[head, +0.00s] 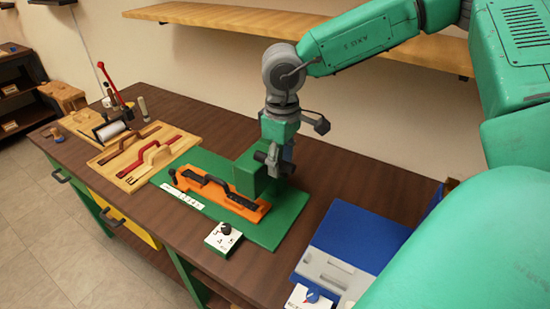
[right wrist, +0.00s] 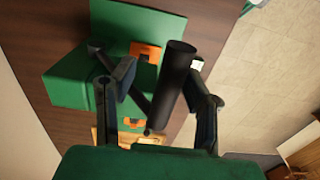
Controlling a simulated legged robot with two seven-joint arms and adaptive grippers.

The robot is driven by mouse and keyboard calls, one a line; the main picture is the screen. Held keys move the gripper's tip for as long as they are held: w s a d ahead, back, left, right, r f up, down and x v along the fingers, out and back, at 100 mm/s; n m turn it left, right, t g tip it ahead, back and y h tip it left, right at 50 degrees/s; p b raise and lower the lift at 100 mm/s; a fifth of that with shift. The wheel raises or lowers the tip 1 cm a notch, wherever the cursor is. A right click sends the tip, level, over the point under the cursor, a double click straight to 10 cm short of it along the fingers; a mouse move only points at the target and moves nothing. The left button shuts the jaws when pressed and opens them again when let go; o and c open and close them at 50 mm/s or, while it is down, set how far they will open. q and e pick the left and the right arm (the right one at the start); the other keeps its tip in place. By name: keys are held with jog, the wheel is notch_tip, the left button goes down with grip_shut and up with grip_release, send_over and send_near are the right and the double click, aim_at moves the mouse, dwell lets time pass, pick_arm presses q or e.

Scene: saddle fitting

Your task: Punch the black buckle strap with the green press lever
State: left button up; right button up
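The black buckle strap (head: 222,188) lies in an orange holder (head: 250,211) with a black arched handle, on a green base plate (head: 288,208). The green press (head: 248,172) stands at the holder's far right end. My right gripper (head: 275,158) is beside the press head, partly hidden by its own wrist. In the right wrist view its fingers are spread, with a dark cylindrical grip (right wrist: 178,75), seemingly the press lever's, between them. A gap shows on the left finger's side; contact on the right is unclear. My left gripper is not in view.
A blue case (head: 355,237) is to the right. A wooden board with red straps (head: 140,150) and a red-levered tool (head: 109,83) are at left. A wooden shelf (head: 220,16) runs behind.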

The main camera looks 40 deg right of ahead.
jog(key=shift+r, duration=3)
jog(key=shift+d, duration=0.2)
